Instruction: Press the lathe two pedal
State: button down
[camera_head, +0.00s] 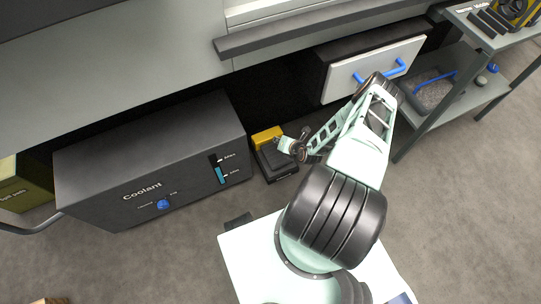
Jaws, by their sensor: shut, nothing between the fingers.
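A floor pedal with a black body (275,170) and a yellow part (265,135) at its back sits on the floor, just right of the coolant box and below the machine. My gripper (283,146) is shut and empty. In the picture it overlaps the top of the pedal at its right side, and my arm reaches to it from the right. I cannot tell whether the fingertips touch the pedal or hover above it. The gripper hides part of the pedal. No label shows on the pedal.
A dark coolant box (150,165) with a blue knob (163,204) stands close left of the pedal. A white-fronted drawer (350,75) with a blue handle is behind. A grey shelf unit (465,105) stands right. An olive box (22,185) is far left. Floor in front is clear.

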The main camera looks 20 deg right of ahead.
aim_at(275, 152)
jog(key=shift+d+f, duration=0.1)
dwell(0.3)
notch_tip(275, 152, down, 9)
jog(key=b, duration=0.7)
jog(key=shift+b, duration=0.4)
dwell(0.8)
jog(key=shift+f, duration=0.25)
jog(key=shift+f+b, duration=0.8)
jog(key=shift+b, duration=0.1)
dwell(0.7)
jog(key=shift+r, duration=0.1)
jog(key=shift+r+p, duration=1.1)
jog(key=shift+r, duration=0.1)
jog(key=shift+r+p, duration=2.25)
jog(key=shift+r, duration=0.15)
